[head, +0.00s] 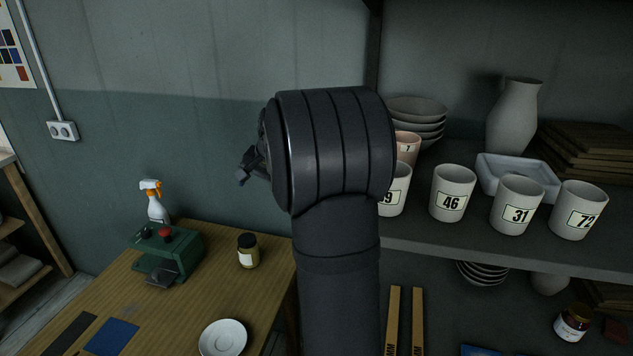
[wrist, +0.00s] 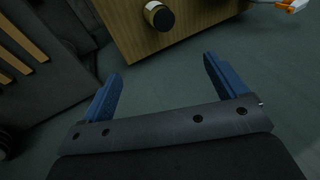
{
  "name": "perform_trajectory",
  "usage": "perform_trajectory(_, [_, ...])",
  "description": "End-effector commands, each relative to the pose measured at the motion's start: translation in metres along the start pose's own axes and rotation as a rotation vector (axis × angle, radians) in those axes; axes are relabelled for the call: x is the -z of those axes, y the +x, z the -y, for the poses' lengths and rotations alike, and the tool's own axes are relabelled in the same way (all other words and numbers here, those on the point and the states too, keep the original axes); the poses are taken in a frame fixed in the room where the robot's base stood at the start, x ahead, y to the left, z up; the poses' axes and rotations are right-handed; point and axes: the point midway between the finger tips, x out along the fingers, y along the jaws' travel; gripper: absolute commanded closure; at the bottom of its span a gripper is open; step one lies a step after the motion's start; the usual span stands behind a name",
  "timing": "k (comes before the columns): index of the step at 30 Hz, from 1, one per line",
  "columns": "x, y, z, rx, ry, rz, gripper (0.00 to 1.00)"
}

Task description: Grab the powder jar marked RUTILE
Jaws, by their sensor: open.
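A small jar with a dark lid and pale label (head: 248,251) stands upright on the wooden table. It also shows near the top edge of the wrist view (wrist: 151,9). I cannot read either label, so I cannot tell which is RUTILE. My gripper (wrist: 163,70) is open and empty, its blue fingers apart from the table jar. In the head view my arm hides most of the gripper; a small part shows at its left side.
The table also holds a green device (head: 172,254), a white saucer (head: 223,338) and a blue tile (head: 112,337). A spray bottle (head: 156,205) stands behind the device. Numbered cups (head: 453,192), bowls and a vase (head: 514,120) stand on the upper shelf at right.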

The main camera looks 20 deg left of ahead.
Motion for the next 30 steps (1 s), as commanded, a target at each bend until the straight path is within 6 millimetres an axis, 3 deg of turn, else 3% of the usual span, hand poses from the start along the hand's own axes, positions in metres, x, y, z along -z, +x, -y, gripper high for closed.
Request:
perform_trajectory(8, [0.006,0.014,0.008,-0.029,0.129,0.023,0.10])
perform_trajectory(19, [0.027,0.076,0.038,-0.205,0.758,0.049,0.10])
perform_trajectory(30, [0.034,0.137,0.058,-0.385,1.356,-0.068,0.10])
